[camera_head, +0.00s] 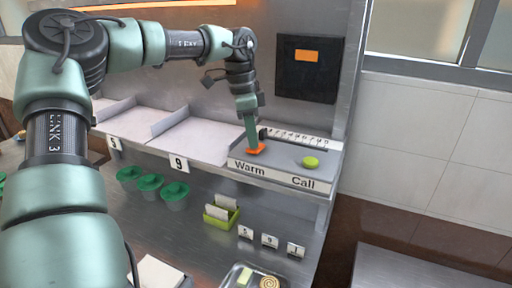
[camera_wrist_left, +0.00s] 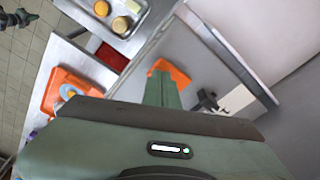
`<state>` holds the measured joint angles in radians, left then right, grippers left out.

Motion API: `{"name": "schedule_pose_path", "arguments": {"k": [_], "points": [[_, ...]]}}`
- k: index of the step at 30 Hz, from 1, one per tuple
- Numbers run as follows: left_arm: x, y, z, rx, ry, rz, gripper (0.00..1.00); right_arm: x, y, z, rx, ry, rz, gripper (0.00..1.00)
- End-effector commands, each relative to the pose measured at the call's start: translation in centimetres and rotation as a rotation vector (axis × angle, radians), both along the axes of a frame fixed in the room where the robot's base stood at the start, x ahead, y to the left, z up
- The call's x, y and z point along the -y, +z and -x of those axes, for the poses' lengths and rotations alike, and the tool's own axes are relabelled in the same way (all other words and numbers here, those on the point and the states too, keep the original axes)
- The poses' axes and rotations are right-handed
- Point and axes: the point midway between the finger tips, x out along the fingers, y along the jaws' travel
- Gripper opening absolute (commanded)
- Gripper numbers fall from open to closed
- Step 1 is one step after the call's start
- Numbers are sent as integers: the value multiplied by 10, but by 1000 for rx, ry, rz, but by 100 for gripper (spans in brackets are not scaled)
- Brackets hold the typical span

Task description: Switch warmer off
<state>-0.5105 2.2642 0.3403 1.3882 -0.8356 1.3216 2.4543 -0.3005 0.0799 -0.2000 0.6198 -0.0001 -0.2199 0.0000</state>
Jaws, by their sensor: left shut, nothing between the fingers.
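The warmer control is an orange switch (camera_head: 256,149) on the grey panel marked "Warm" and "Call" (camera_head: 268,179). My left gripper (camera_head: 252,146) is shut and empty, with its fingertips right at the orange switch; contact is likely but I cannot be sure. In the left wrist view the shut fingers (camera_wrist_left: 163,88) end at the orange switch (camera_wrist_left: 170,72), which is partly hidden behind them. Which position the switch is in cannot be told. My right gripper is not in view.
A green call button (camera_head: 311,162) sits to the right on the same panel. A numbered strip (camera_head: 298,138) stands behind. A tray (camera_head: 236,274) lies in front.

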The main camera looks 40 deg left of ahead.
Motion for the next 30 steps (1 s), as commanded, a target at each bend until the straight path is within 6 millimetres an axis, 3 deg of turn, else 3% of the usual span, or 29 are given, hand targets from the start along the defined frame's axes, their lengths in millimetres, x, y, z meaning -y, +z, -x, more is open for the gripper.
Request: {"name": "schedule_pose_path", "arguments": {"k": [18,30], "points": [[0,-7,0,0,0,0,0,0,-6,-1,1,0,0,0],[0,20,0,1,0,-1,0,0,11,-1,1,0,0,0]]}}
